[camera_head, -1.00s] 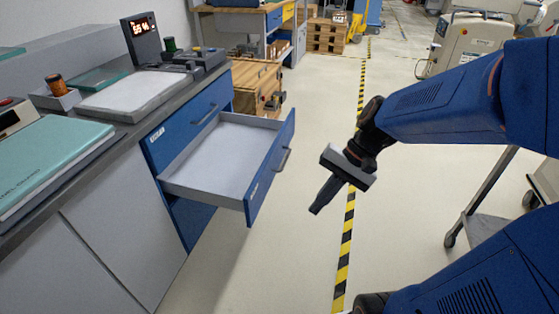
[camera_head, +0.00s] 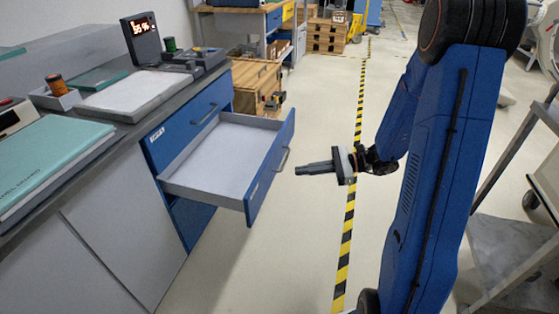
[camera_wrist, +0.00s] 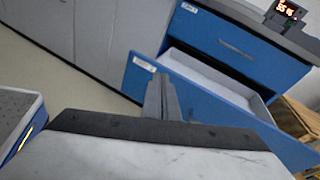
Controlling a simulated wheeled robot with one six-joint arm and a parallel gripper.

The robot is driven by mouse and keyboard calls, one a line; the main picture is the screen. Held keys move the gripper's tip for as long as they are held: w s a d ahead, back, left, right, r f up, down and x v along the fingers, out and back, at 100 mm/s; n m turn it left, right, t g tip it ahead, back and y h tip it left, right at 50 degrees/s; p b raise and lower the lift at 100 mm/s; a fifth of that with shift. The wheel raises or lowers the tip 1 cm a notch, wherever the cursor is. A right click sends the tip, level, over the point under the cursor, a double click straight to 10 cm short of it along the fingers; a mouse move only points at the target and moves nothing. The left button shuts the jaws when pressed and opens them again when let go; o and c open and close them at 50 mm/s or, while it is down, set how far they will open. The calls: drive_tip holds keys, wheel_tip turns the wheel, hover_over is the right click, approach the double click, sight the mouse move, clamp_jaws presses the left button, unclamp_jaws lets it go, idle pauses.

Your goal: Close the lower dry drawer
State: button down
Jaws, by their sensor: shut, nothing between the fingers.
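The open drawer (camera_head: 228,155) is pulled far out of the blue cabinet, with an empty pale tray and a blue front (camera_head: 268,170) with a grey handle. A closed blue drawer (camera_head: 190,121) sits directly above it. In the wrist view the open drawer's front (camera_wrist: 215,110) lies beyond the fingers, with a small white label near its left end. My gripper (camera_head: 298,169) is shut and empty, pointing left towards the drawer front from its right, with a small gap between them in the head view. The fingers also show in the wrist view (camera_wrist: 162,90), overlapping the front.
The worktop (camera_head: 125,128) above carries a scale (camera_head: 140,92), a teal binder (camera_head: 45,160) and a spool. A wooden crate (camera_head: 256,86) stands behind the drawer. A grey cart (camera_head: 500,255) is at right. The striped floor aisle is clear.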

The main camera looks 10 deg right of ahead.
drive_tip(key=w+d+f+m+t, duration=0.5)
drive_tip(key=w+d+f+m, duration=0.1)
drive_tip(key=w+d, duration=0.1)
approach(270, 158)
drive_tip(key=x, duration=0.6)
drive_tip(key=shift+w+a+f, duration=0.1)
drive_tip(key=shift+w+f, duration=0.1)
drive_tip(key=shift+w, duration=0.1)
drive_tip(key=r+x, duration=0.1)
drive_tip(key=x, duration=3.2)
drive_tip(key=shift+w+r, duration=0.15)
drive_tip(key=shift+w, duration=0.2)
drive_tip(key=shift+a, duration=0.15)
